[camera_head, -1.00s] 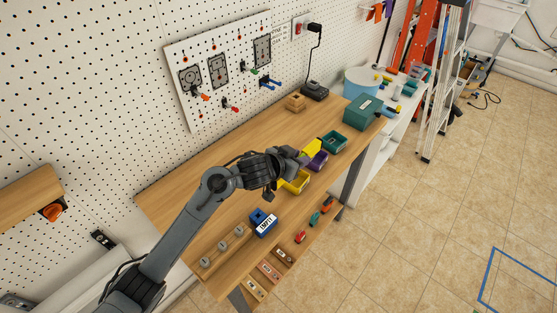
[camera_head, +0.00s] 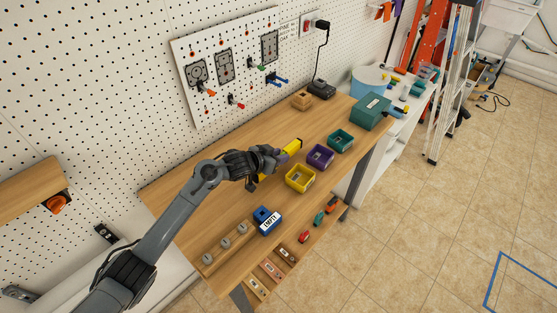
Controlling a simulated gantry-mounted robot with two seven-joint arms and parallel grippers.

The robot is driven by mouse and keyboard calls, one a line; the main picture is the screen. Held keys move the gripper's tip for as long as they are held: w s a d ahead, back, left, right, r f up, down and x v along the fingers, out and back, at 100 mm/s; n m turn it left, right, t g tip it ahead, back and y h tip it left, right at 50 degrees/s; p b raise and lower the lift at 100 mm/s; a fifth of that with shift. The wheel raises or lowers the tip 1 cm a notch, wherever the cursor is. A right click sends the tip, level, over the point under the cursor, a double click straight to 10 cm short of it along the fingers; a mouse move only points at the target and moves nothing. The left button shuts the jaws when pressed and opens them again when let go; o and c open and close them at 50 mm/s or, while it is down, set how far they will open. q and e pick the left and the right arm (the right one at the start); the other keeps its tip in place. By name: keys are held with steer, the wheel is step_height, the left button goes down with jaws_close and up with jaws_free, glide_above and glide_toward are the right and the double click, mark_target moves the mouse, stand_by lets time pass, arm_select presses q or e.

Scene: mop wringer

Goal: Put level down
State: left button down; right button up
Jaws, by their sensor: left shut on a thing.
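The yellow level (camera_head: 292,146) shows on both sides of my left gripper (camera_head: 277,156), which is shut on its middle. The level lies lengthwise along the workbench (camera_head: 222,140), between the row of bins and the pegboard wall. I cannot tell whether it touches the bench top or is a little above it. The gripper and wrist hide the level's middle. My right gripper is not in view.
A yellow bin (camera_head: 300,179), a purple bin (camera_head: 320,156) and a green bin (camera_head: 341,140) stand along the bench's front side. A blue bin (camera_head: 267,220) is nearer. A green toolbox (camera_head: 370,112) stands at the far end. Bench space toward the wall is clear.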

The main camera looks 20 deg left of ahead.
arm_select(q)
steer(key=shift+f, duration=0.85)
steer(key=shift+f, duration=0.1)
steer(key=c, duration=0.8)
jaws_free()
steer(key=shift+f, duration=0.1)
steer(key=shift+s+r, duration=0.15)
steer(key=shift+r, duration=0.1)
steer(key=shift+s+a+r, duration=0.2)
steer(key=shift+s, duration=0.1)
steer(key=p+v, duration=0.2)
steer(key=v, duration=0.9)
